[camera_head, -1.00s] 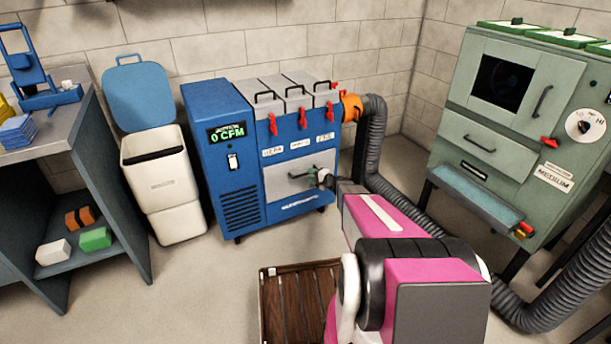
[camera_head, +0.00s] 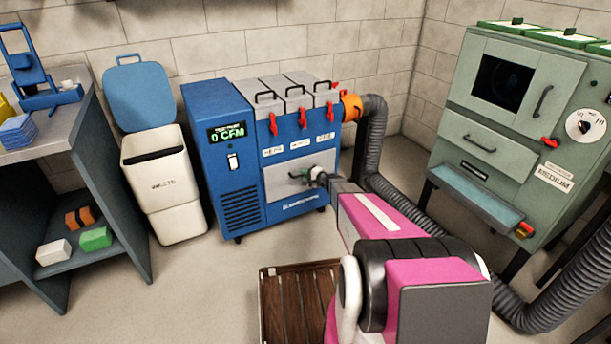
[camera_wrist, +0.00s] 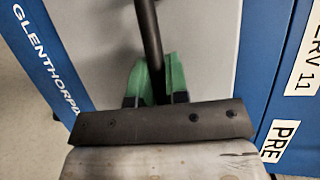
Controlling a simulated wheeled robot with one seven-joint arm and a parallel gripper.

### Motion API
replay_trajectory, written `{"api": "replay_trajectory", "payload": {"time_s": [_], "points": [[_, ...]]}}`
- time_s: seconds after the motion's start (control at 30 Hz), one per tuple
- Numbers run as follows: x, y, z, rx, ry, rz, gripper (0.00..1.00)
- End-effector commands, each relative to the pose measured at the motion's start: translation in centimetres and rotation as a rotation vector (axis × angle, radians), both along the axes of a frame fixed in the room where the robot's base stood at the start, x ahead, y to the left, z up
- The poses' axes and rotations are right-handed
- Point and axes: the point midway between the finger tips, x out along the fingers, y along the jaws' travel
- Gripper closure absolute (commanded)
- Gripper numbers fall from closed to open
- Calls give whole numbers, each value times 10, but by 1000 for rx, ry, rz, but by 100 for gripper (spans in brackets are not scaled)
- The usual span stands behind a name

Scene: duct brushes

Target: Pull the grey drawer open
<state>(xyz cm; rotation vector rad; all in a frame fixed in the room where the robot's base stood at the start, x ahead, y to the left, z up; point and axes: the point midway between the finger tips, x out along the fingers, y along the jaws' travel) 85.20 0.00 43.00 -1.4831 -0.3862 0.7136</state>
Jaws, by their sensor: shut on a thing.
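The grey drawer (camera_head: 281,187) is the low grey front panel on the blue filter machine (camera_head: 235,195). It looks flush with the machine, with no clear gap around it. Its dark bar handle (camera_wrist: 147,35) runs up through the wrist view, in front of the grey panel (camera_wrist: 205,60). My gripper (camera_head: 314,174) is at the right part of the handle in the head view. In the wrist view, the green fingers of my gripper (camera_wrist: 156,80) are closed around the handle bar.
A wooden crate (camera_head: 268,305) is on the floor below my arm. A grey hose (camera_head: 374,150) runs from the machine's right side along the floor. A white bin (camera_head: 165,190) stands left of the machine, and a green cabinet (camera_head: 480,130) stands at right.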

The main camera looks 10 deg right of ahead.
Motion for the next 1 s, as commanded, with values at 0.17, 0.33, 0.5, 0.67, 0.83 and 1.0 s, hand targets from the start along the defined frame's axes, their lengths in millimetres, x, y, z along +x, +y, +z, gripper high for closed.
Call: {"api": "replay_trajectory", "payload": {"time_s": [0.17,0.33,0.5,0.67,0.83,1.0], "points": [[-9,-3,0,-1,1,0,100],[-35,-11,1,0,1,-1,100],[-75,-23,2,-1,2,-2,100],[-117,-36,2,0,3,-2,100],[-162,-51,2,0,3,-3,100],[-204,-65,2,0,3,-3,100]]}}
